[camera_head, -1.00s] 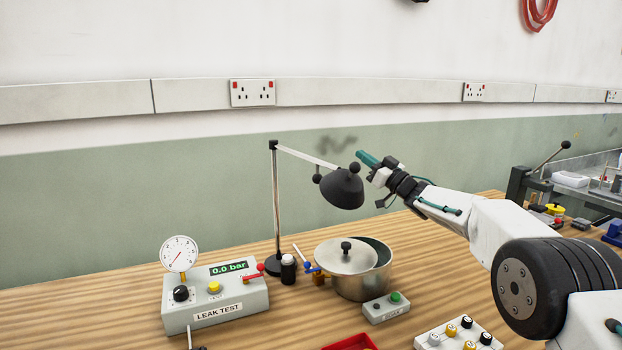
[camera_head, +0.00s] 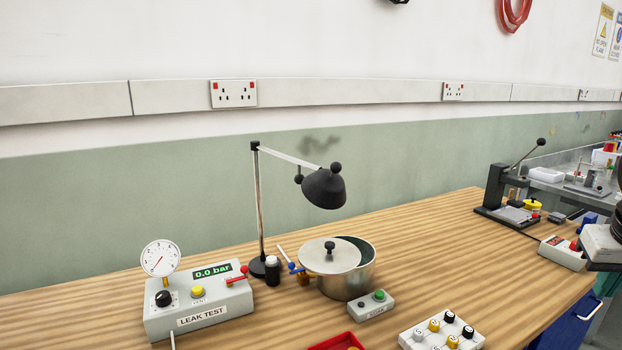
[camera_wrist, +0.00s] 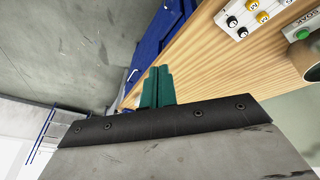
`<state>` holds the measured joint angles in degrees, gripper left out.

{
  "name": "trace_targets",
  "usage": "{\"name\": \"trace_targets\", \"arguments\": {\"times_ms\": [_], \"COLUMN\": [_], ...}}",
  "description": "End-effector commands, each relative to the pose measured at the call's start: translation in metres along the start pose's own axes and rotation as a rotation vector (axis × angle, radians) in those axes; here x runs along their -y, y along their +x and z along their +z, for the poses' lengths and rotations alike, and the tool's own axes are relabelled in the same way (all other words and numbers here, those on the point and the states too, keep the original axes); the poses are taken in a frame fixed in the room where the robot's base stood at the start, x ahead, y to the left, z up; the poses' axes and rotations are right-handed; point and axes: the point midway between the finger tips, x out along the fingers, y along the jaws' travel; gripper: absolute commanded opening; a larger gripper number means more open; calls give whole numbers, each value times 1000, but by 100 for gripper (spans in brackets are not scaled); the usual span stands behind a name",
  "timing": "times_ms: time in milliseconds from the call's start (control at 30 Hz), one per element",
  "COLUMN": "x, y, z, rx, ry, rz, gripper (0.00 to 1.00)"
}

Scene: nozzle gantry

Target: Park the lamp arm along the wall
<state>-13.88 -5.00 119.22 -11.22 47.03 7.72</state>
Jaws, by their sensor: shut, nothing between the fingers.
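The lamp stands at the back of the bench in the head view. Its upright post (camera_head: 261,205) rises from a dark round base beside the leak tester. The pale lamp arm (camera_head: 289,156) runs from the post top to the right, roughly along the wall and somewhat out over the bench. The dark lamp shade (camera_head: 324,188) hangs at its end above the pot, with a round knob on top. My gripper (camera_wrist: 157,87) shows in the wrist view as teal fingers, shut and empty, near the bench's edge.
A lidded metal pot (camera_head: 346,272) stands below the shade. The leak tester (camera_head: 198,306) is at the left, a small button box (camera_head: 371,305) in front of the pot. A lever press (camera_head: 507,195) stands at the right. The bench between pot and press is clear.

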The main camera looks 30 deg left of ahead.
Motion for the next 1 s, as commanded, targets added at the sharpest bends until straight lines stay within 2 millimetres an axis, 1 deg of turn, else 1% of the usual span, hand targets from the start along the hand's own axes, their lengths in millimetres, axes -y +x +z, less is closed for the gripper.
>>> {"name": "trace_targets", "arguments": {"times_ms": [33,67,100,200,300,400,600,800,833,867,1000], "x": [-10,-14,-18,-23,-25,-25,-23,-16,-12,-9,1], "y": [-12,-18,-25,-38,-46,-52,-60,-67,-70,-71,-75], "z": [36,56,81,133,168,195,235,264,265,263,246], "rx": [47,77,113,182,222,248,276,283,279,277,268], "ry": [19,28,40,66,84,100,123,124,109,91,20], "rz": [-3,-7,-14,-31,-46,-57,-77,-95,-99,-102,-102], "gripper": [0,0,0,0,0,0,0,0,0,0,0]}}
